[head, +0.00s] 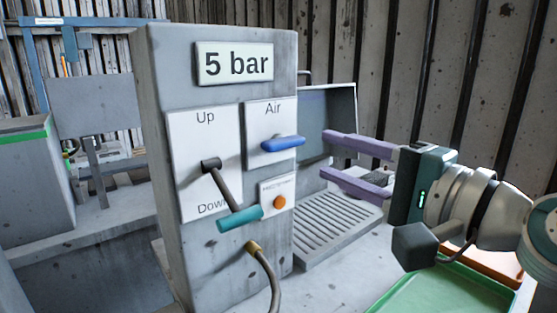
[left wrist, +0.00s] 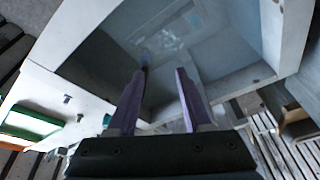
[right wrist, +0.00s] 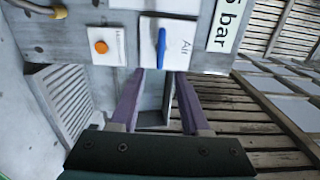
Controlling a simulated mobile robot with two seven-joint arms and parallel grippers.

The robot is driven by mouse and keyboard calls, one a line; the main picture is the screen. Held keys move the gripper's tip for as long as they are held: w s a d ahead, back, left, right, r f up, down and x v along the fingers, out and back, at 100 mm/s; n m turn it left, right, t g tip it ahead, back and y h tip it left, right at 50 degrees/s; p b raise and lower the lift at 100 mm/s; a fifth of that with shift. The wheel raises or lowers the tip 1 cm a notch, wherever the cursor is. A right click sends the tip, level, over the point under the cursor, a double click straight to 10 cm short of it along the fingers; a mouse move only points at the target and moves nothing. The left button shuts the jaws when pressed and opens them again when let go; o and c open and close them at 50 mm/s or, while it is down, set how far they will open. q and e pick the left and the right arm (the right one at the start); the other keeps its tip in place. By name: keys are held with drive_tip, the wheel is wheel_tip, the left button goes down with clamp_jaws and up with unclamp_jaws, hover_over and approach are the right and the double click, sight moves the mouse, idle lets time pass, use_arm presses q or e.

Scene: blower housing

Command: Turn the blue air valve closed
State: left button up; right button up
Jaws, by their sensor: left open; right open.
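The blue air valve (head: 283,144) is a short lever lying about level on the white "Air" plate (head: 271,117) of a grey control housing (head: 160,120). It also shows in the right wrist view (right wrist: 161,48), beyond the fingertips. My right gripper (head: 324,155) is open and empty, with purple fingers pointing left. In the head view it is to the right of the valve, with a visible gap between them. My left gripper is not in the head view. In its own wrist view the left gripper (left wrist: 162,72) is open and empty in front of a grey box-like recess.
On the same housing are a teal-handled Up/Down lever (head: 239,219), an orange button (head: 279,202) and a "5 bar" sign (head: 236,63). A hose (head: 263,270) leaves the housing low down. A ribbed grey panel (head: 333,223) and a green tray (head: 445,290) lie to the right.

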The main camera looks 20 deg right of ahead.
drive_tip(key=shift+v, duration=1.35)
drive_tip(key=s+a+f+n+g+p, duration=0.2)
drive_tip(key=s+a+f+n+g, duration=0.6)
drive_tip(key=s+f+n, duration=0.25)
drive_tip(key=s+d+f+n+g+h, duration=0.1)
drive_tip(key=s+d+n+g+h, duration=0.15)
drive_tip(key=s, duration=0.35)
drive_tip(key=s+d+f+n+g+h, duration=0.2)
drive_tip(key=s+d+n+h, duration=0.1)
drive_tip(key=s, duration=0.2)
wheel_tip(320, 180, up, 38)
drive_tip(key=s+p, duration=0.1)
drive_tip(key=p, duration=3.8)
drive_tip(key=shift+s+d+g, duration=0.4)
drive_tip(key=shift+g, duration=0.05)
